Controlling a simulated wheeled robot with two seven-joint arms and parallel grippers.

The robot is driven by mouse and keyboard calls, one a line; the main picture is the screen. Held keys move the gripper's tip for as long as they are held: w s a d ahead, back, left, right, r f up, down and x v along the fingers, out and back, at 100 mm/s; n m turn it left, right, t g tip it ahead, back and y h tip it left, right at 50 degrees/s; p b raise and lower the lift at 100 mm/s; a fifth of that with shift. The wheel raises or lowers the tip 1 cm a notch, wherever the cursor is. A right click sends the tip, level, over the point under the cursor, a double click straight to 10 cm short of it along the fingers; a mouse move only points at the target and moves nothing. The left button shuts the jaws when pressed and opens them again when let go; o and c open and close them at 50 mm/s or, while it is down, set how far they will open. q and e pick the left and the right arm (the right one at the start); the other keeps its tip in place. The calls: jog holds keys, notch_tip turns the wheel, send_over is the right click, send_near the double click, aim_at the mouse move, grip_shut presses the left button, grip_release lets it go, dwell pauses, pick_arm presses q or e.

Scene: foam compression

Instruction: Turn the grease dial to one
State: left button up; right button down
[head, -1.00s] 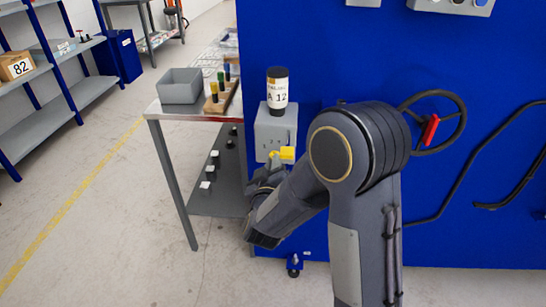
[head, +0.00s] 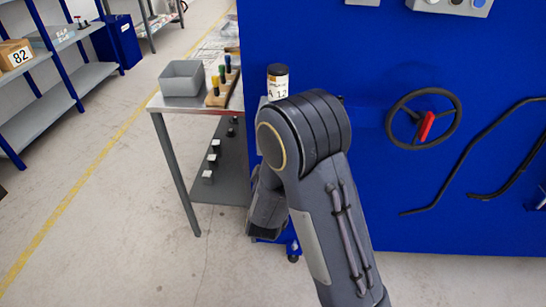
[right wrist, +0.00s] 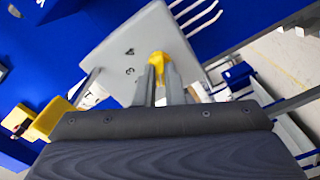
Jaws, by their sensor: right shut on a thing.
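In the right wrist view, my right gripper (right wrist: 160,82) is shut on the yellow dial (right wrist: 158,62). The dial sits on the light grey face of the grease box (right wrist: 122,50), where the numbers 4 and 3 show, seen tilted. The other numbers and much of the dial are hidden by my fingers. In the head view, my right arm hides the gripper, the dial and nearly all of the box. Above the arm shows the dark-capped bottle (head: 278,82) with its white label. My left gripper is in neither view.
A black handwheel (head: 455,128) with a red handle is on the blue panel (head: 365,65) at right. A metal table (head: 170,108) with a grey bin (head: 181,78) stands left of the panel. Another yellow part (right wrist: 48,118) shows at left in the right wrist view.

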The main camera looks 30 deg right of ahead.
jog(key=c, duration=1.5)
grip_release()
jog(key=v, duration=0.8)
jog(key=shift+w, duration=0.1)
